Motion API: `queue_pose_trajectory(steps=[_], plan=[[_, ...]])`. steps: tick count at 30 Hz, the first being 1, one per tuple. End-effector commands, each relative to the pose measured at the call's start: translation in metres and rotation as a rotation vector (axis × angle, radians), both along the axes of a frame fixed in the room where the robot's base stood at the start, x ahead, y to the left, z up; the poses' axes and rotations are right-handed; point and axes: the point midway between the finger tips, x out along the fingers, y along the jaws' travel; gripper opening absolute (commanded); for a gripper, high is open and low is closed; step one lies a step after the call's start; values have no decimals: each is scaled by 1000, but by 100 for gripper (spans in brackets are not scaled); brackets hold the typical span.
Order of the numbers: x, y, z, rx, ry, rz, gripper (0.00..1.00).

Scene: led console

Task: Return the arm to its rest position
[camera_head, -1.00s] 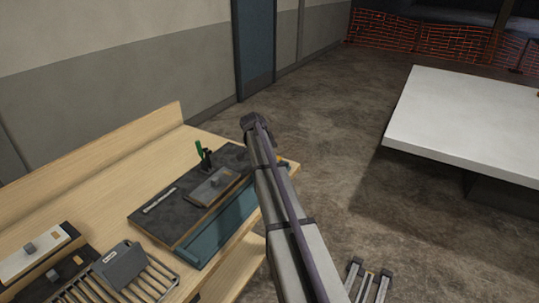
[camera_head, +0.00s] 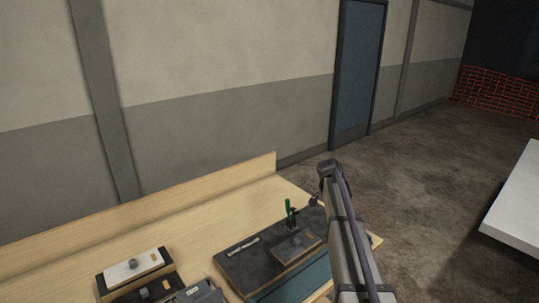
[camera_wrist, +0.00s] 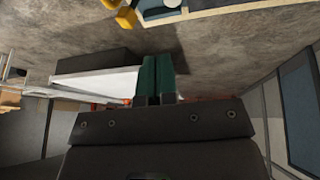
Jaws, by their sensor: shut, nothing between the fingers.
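My arm (camera_head: 345,235) rises from the bottom of the head view, over the right end of the wooden bench, to a dark joint at its top. In the wrist view my gripper (camera_wrist: 157,78) shows as two dark green fingers lying side by side. They are shut with nothing between them. They point away over the concrete floor, apart from any object. No marker for the rest position shows.
The wooden bench (camera_head: 180,225) carries a dark board (camera_head: 240,262) with a green-handled clamp (camera_head: 289,212), and a white-topped box (camera_head: 135,267). A white table (camera_head: 520,205) stands at the right edge. Bare floor (camera_head: 430,180) lies between them. A blue door (camera_head: 358,75) is behind.

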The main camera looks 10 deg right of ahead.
Motion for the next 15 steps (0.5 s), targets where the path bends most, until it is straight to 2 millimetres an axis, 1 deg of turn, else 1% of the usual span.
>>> queue_pose_trajectory(steps=[1,2,3,5,6,8,9,11,12,15], plan=[[-7,5,-2,18,42,81,0],[-23,13,-3,41,79,157,0],[-54,31,-7,82,130,277,0],[-98,70,-19,140,187,460,0],[-127,97,-27,178,218,584,0],[-172,139,-37,230,253,762,0],[-201,164,-44,261,269,867,0],[-241,199,-54,299,284,1001,0],[-265,218,-59,320,289,1070,0],[-308,252,-70,351,289,1160,0]])
